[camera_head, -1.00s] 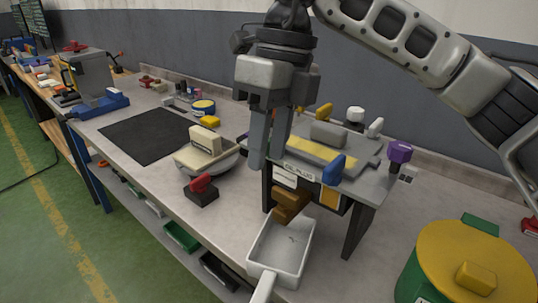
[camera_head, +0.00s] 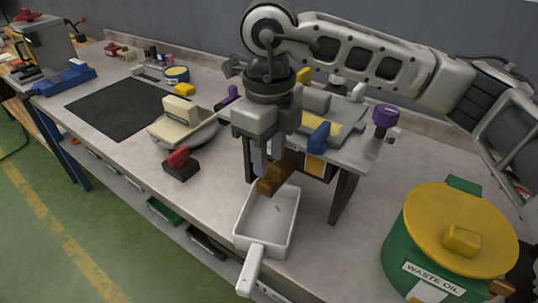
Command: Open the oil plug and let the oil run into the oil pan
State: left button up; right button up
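The oil plug (camera_head: 277,178) is a brown block-like handle low on the front of the grey machine stand (camera_head: 345,153). The white oil pan (camera_head: 270,224) stands on the bench below it, its handle toward me; its inside looks empty apart from small dark marks. My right gripper (camera_head: 266,165) points down in front of the stand, its fingertips at the plug's upper left. It hides most of the OIL PLUG label. I cannot tell whether the fingers touch or grip the plug. My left gripper is not in view.
A green waste oil drum (camera_head: 410,225) with a yellow lid stands at the right. A pale bowl-like tray (camera_head: 183,131) and a red-handled black block (camera_head: 180,164) are left of the stand. A black mat (camera_head: 125,108) lies further left.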

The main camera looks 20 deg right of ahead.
jog(key=shift+f, duration=0.9)
jog(key=shift+c, duration=0.3)
grip_shut()
